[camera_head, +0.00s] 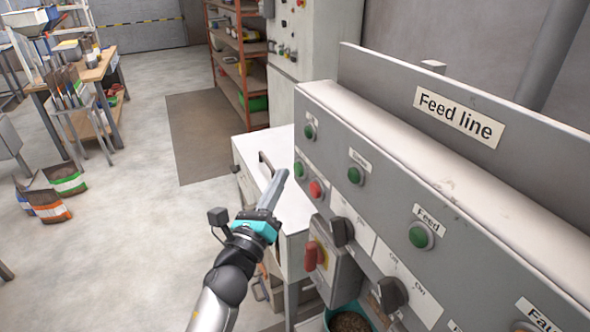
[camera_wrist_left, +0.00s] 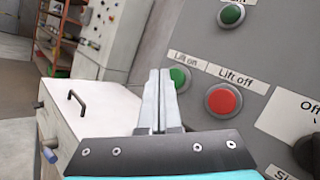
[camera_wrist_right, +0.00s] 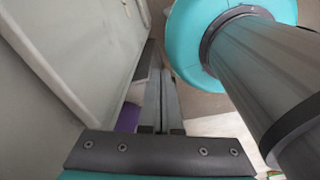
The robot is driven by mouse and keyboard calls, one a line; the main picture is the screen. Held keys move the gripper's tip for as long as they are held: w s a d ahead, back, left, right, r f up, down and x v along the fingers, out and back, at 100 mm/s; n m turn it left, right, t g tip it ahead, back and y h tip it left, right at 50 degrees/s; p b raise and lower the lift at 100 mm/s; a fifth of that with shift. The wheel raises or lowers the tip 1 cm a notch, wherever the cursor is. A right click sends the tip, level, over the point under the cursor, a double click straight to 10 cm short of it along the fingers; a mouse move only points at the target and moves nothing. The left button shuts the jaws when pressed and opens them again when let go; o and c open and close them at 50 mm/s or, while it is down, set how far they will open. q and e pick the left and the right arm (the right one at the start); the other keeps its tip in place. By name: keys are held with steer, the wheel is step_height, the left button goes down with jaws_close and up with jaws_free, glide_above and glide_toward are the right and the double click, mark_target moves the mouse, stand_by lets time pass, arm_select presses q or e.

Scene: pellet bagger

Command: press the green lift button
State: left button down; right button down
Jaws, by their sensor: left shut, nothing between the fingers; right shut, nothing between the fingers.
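The green lift button (camera_wrist_left: 179,78) sits on the grey panel under a "Lift on" label in the left wrist view. It also shows at the panel's left end in the head view (camera_head: 299,169). The red "Lift off" button (camera_wrist_left: 222,100) is just right of it. My left gripper (camera_head: 283,173) is shut and empty, its tips just left of the green button in the head view. In the left wrist view, the closed fingers (camera_wrist_left: 160,74) partly overlap the button's left edge; I cannot tell whether they touch it. My right gripper (camera_wrist_right: 164,78) is shut and empty, away from the buttons.
The panel (camera_head: 385,140) carries other green buttons, including one under "Feed" (camera_head: 419,236), and black knobs (camera_head: 392,293). A red-handled switch box (camera_head: 335,262) juts out below. A white cabinet (camera_head: 262,160) with a handle stands behind my left gripper. Open floor lies left.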

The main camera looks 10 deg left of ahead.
arm_select(q)
steer(key=shift+w+d, duration=0.1)
stand_by(0.6)
steer(key=shift+w+d, duration=0.2)
steer(key=shift+d, duration=0.1)
steer(key=shift+w+d+b, duration=0.15)
steer(key=shift+d+b, duration=0.1)
steer(key=shift+b, duration=0.1)
stand_by(0.5)
steer(key=shift+s+a, duration=0.45)
steer(key=shift+a, duration=0.2)
steer(key=shift+s+a, duration=0.55)
steer(key=shift+a, duration=0.3)
steer(key=shift+s+a, duration=0.55)
steer(key=shift+a, duration=0.25)
steer(key=shift+s+a, duration=0.55)
steer(key=shift+a, duration=0.3)
